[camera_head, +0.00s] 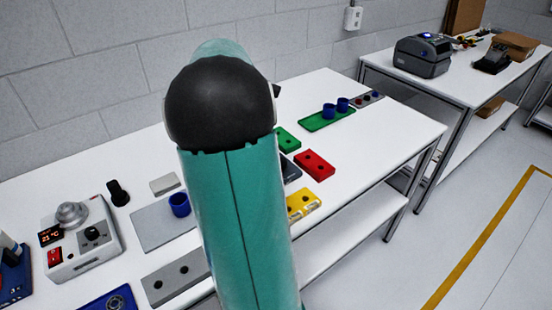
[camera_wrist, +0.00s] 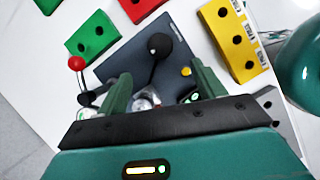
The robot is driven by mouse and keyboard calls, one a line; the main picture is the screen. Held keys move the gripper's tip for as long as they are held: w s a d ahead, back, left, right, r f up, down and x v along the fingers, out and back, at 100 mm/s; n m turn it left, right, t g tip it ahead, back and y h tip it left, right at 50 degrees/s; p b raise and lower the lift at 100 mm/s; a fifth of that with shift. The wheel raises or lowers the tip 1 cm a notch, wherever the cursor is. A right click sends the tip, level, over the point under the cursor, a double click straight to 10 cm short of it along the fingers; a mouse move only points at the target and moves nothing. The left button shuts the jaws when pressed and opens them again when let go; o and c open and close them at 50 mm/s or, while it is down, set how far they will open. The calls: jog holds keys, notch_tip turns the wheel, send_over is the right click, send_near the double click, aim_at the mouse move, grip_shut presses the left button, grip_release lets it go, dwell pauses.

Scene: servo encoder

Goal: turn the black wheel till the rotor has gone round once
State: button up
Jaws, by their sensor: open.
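In the wrist view my gripper (camera_wrist: 161,70) is open, its two green fingers apart over a dark grey plate (camera_wrist: 182,62). A black ball (camera_wrist: 160,45) on a black rod stands just past the fingertips. Shiny metal and clear parts (camera_wrist: 146,98) sit between the fingers, partly hidden by the gripper body. A red ball (camera_wrist: 77,62) on a thin rod stands left of the left finger. I cannot tell which part is the black wheel or the rotor. In the head view my arm hides the gripper and most of the dark plate (camera_head: 290,170).
A yellow block (camera_wrist: 235,40) lies close to the right finger; green (camera_wrist: 92,36) and red (camera_head: 314,165) blocks lie nearby on the white table (camera_head: 375,150). A white control box (camera_head: 85,250) stands at left. A second table (camera_head: 440,90) holds a printer (camera_head: 422,55).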

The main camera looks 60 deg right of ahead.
jog(key=x, duration=1.1)
jog(key=shift+f, duration=0.25)
jog(key=c, duration=1)
jog(key=shift+d, duration=0.1)
jog(key=shift+m, duration=0.5)
jog(key=m+y, duration=0.1)
jog(key=m, duration=0.1)
jog(key=m+g, duration=0.1)
jog(key=m, duration=0.1)
jog(key=shift+w+d+m+y, duration=0.1)
jog(key=shift+d+m+y, duration=0.05)
jog(key=shift+m+y, duration=0.25)
jog(key=m+y, duration=0.2)
jog(key=m, duration=0.3)
jog(key=shift+d, duration=0.15)
jog(key=m+y, duration=0.1)
jog(key=m, duration=0.2)
jog(key=m+t+y, duration=0.1)
jog(key=m, duration=0.1)
jog(key=shift+d+m, duration=0.1)
jog(key=shift+m, duration=0.3)
jog(key=m, duration=0.2)
jog(key=m+t+y, duration=0.1)
jog(key=m, duration=0.1)
jog(key=shift+m+t, duration=0.3)
jog(key=shift+m, duration=0.1)
